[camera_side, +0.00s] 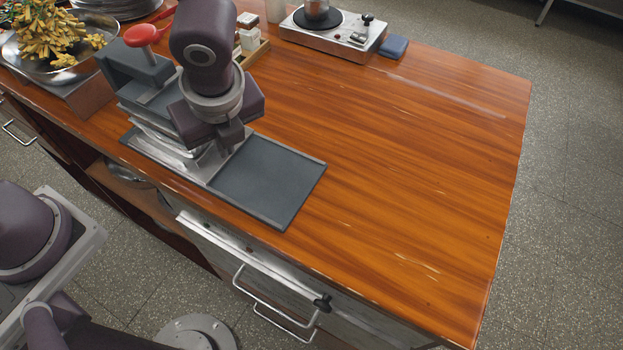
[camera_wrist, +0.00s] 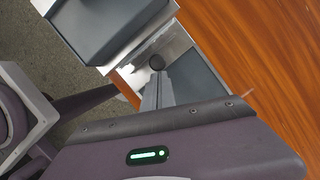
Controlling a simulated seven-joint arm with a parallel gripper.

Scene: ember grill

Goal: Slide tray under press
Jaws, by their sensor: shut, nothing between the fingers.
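The press (camera_side: 138,73), a grey block with a red-knobbed handle (camera_side: 140,36), stands at the left of a long dark base plate (camera_side: 268,182). The silver tray (camera_side: 205,162) lies low at the press's right side, partly under it. In the wrist view the shiny tray (camera_wrist: 177,45) shows beside the press's dark block (camera_wrist: 105,22), with a round black knob (camera_wrist: 157,62) on it. My gripper (camera_side: 232,138) is shut and empty, pointing down over the tray's right end. Its fingers (camera_wrist: 155,80) reach close to the knob; I cannot tell whether they touch. My arm hides part of the press.
The base plate's right half is bare. The wooden counter (camera_side: 420,170) is clear to the right. A bowl of yellow food (camera_side: 60,55) stands left of the press.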

